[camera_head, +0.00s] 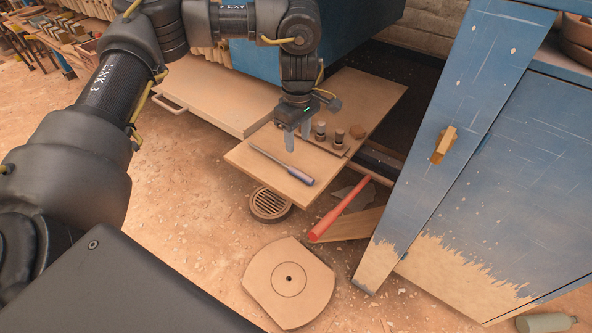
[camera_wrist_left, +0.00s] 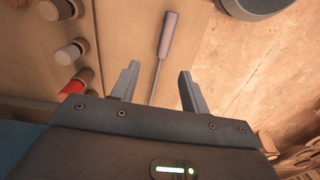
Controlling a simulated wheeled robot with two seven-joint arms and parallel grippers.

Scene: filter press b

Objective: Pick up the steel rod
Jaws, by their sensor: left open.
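A thin steel rod (camera_head: 270,158) with a thicker grey-purple handle end (camera_head: 300,175) lies on the wooden board (camera_head: 240,158). No other bare steel rod shows, so I take this tool as the steel rod. My left gripper (camera_head: 298,140) points down above the board, its fingers apart and empty. In the left wrist view the rod (camera_wrist_left: 157,76) runs between the two open fingers (camera_wrist_left: 157,72), with its handle (camera_wrist_left: 168,36) beyond the fingertips. The gripper appears above the rod, not closed on it; the exact gap cannot be told. My right gripper is not in view.
Several short pegs (camera_head: 320,132) stand in a holder just right of the gripper. A red bar (camera_head: 341,208) leans near the board's right side. A round grate (camera_head: 270,204) and a flat wooden disc (camera_head: 288,283) lie on the floor. A blue cabinet (camera_head: 500,170) stands at right.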

